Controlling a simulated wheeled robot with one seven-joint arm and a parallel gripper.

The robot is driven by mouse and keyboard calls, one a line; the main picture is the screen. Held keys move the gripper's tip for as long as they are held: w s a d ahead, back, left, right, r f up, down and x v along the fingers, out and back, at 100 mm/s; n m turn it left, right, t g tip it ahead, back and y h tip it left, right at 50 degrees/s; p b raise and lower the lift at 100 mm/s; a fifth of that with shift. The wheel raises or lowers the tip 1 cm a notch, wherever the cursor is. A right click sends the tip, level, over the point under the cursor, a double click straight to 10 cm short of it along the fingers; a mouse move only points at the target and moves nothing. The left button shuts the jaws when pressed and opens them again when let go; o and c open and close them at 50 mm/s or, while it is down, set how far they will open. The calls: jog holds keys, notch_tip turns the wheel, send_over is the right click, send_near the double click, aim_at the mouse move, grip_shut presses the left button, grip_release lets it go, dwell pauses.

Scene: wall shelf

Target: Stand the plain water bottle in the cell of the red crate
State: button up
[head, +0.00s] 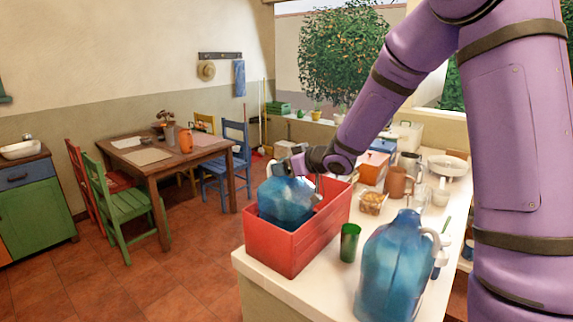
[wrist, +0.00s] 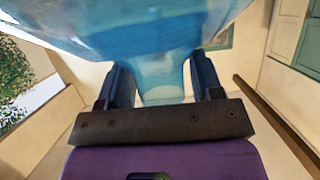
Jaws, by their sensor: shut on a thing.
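A blue water bottle (head: 286,203) is in the red crate (head: 308,243) on the counter, its lower part hidden behind the crate's near walls. My gripper (head: 302,172) reaches in from the right and is shut on the bottle's top part. In the wrist view, the two fingers (wrist: 163,85) stand on either side of a pale, narrow part, with the wide blue body (wrist: 140,30) beyond. I cannot tell whether the bottle touches the crate floor. A second large blue bottle (head: 394,270) with a pale handle stands upright on the counter at the right front.
A green cup (head: 349,242) stands just right of the crate. Behind are a small glass container (head: 372,202), a brown mug (head: 398,182), an orange-red box (head: 374,167) and plates (head: 447,166). A dining table (head: 150,160) with chairs stands far left, with open floor between.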

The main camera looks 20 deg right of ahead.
jog(key=shift+f, duration=0.85)
jog(key=o, duration=1.4)
jog(key=shift+s, duration=0.1)
jog(key=v, duration=1)
jog(key=shift+s+d, duration=0.25)
jog(key=shift+r, duration=0.1)
